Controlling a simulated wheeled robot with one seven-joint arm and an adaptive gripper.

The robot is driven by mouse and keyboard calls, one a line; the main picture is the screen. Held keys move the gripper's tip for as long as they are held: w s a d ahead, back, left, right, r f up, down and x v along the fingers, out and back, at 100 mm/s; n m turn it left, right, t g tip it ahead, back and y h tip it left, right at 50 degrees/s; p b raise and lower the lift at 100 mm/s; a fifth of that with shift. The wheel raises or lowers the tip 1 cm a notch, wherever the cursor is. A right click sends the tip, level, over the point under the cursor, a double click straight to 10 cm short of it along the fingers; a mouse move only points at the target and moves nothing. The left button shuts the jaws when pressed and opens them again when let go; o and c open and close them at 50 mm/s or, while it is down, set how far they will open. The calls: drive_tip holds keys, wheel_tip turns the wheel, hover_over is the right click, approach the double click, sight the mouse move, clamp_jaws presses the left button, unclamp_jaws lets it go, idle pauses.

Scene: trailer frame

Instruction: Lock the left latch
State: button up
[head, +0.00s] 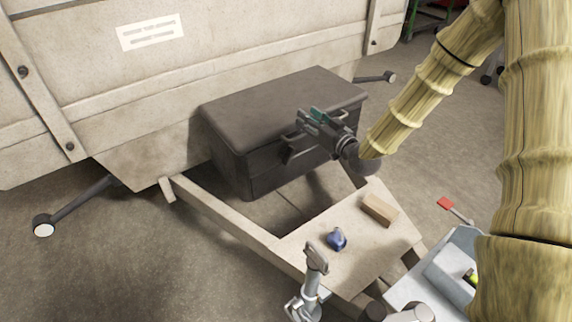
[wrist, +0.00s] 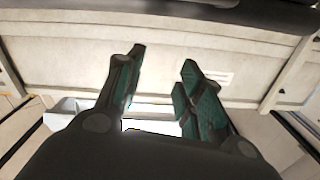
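The dark grey box (head: 275,98) stands on the trailer frame with its lid down. My gripper (head: 308,117) is at the upper front edge of the box, near the middle of that side. A dark bar-like part (head: 290,152) shows on the box front just below and left of my gripper; it may be the left latch, but I cannot tell its position. In the wrist view my gripper (wrist: 163,58) has its two teal-padded fingers apart, with nothing seen between them. A dark edge, likely the box lid (wrist: 250,14), crosses the top. No latch is clear there.
The trailer wall (head: 100,90) rises behind the box. A wooden deck (head: 310,238) in front carries a blue object (head: 337,239) and a brown block (head: 380,209). A jack handle (head: 316,258) stands at its front edge. A grey tray (head: 440,275) is at lower right.

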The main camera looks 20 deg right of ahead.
sight(291, 158)
drive_tip(key=s+a+f+m+b, duration=0.1)
drive_tip(key=s+f+m+b, duration=0.2)
drive_tip(key=f, duration=0.5)
drive_tip(key=s+a+f+b, duration=0.1)
drive_tip(key=s+f+b, duration=0.2)
drive_tip(key=s+f, duration=0.35)
drive_tip(key=b+x, duration=0.1)
drive_tip(key=x, duration=0.3)
drive_tip(key=b+x, duration=0.1)
drive_tip(key=x, duration=0.6)
drive_tip(key=shift+w+f+b, duration=0.35)
drive_tip(key=shift+b, duration=0.05)
drive_tip(key=shift+c, duration=0.3)
drive_tip(key=c, duration=0.7)
